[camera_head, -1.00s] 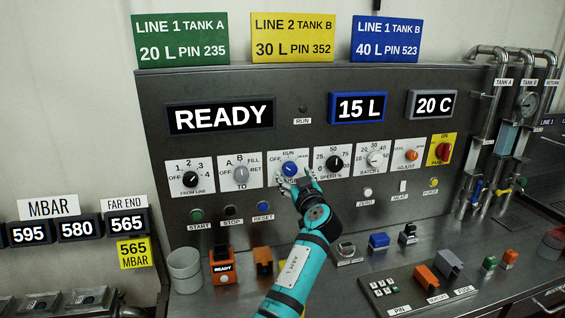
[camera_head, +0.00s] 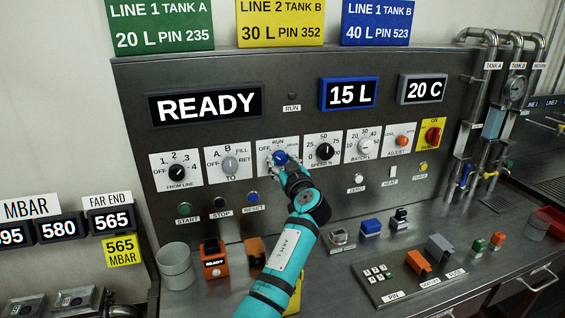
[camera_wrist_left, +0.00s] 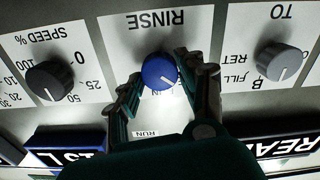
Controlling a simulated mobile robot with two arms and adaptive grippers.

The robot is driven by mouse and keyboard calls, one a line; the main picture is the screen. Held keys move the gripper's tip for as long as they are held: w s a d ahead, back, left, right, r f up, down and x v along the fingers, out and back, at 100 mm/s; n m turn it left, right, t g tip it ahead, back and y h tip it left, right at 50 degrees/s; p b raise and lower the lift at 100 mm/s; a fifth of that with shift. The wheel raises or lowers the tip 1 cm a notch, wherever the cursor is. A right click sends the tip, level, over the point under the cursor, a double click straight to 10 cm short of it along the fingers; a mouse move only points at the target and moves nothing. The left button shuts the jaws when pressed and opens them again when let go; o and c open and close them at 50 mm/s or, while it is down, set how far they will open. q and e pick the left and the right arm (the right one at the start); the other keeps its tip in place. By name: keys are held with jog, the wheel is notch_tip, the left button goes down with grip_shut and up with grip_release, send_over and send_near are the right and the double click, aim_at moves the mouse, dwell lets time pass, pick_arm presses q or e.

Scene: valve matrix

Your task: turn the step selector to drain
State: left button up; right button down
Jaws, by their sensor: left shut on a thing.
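The step selector is a blue knob (camera_head: 280,157) on a white plate with OFF and RUN printed around it. Its other labels are partly covered by my gripper. In the left wrist view the same blue knob (camera_wrist_left: 158,71) appears upside down, with RINSE printed on its plate. Its white mark slants to the lower right there. My left gripper (camera_head: 286,166) reaches it from below right. In the left wrist view its fingers (camera_wrist_left: 160,92) stand on either side of the knob, shut on it. My right gripper is in neither view.
The TO knob (camera_head: 230,164) and the SPEED knob (camera_head: 324,152) flank the selector closely. The START, STOP and RESET buttons (camera_head: 253,197) sit below. The display (camera_head: 206,105) reads READY. Small boxes and a keypad (camera_head: 387,283) stand on the bench.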

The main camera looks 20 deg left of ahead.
pick_arm(q)
jog(key=shift+c, duration=0.7)
